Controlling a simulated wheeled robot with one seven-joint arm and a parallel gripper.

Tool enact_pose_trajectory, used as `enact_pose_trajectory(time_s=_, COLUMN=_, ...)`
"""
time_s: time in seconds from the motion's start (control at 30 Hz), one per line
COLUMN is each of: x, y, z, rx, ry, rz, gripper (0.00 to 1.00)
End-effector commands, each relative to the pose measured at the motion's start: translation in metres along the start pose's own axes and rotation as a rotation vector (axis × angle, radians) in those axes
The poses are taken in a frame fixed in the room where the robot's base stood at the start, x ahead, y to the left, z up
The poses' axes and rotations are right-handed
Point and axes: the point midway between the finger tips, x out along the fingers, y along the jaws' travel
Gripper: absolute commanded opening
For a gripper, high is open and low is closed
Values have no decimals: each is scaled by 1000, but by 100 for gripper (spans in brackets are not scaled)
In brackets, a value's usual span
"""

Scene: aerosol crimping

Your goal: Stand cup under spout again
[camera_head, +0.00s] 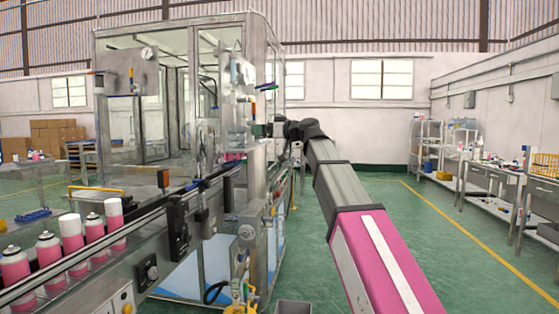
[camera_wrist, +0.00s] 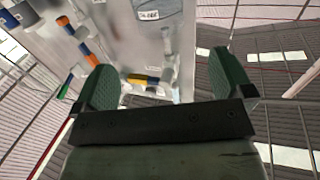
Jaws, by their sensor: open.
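My gripper (camera_head: 262,130) is at the end of my outstretched arm, beside the metal front column of the glazed machine (camera_head: 262,60). In the wrist view my gripper (camera_wrist: 165,72) shows two green fingers spread wide apart, with nothing held between them. Beyond them is a grey machine panel (camera_wrist: 125,40) with small orange, blue and green fittings. I cannot make out a cup in either view. I cannot tell which fitting is the spout.
A conveyor (camera_head: 100,270) with several pink cans (camera_head: 48,250) runs along the left. A grey bin (camera_head: 293,307) stands on the floor at the bottom. Benches (camera_head: 490,180) line the right wall. The green floor between is clear.

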Motion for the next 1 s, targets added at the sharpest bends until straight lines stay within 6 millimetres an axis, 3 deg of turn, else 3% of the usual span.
enact_pose_trajectory(time_s=0.23, x=-1, y=1, z=3, rx=3, ry=-5, rz=2, gripper=99)
enact_pose_trajectory(time_s=0.37, x=-6, y=9, z=34, rx=35, ry=-53, rz=23, gripper=99)
enact_pose_trajectory(time_s=0.47, x=-14, y=22, z=85, rx=87, ry=-131, rz=58, gripper=99)
enact_pose_trajectory(time_s=0.67, x=-45, y=46, z=207, rx=226, ry=-330, rz=156, gripper=99)
enact_pose_trajectory(time_s=1.0, x=-126, y=56, z=399, rx=465, ry=-659, rz=350, gripper=99)
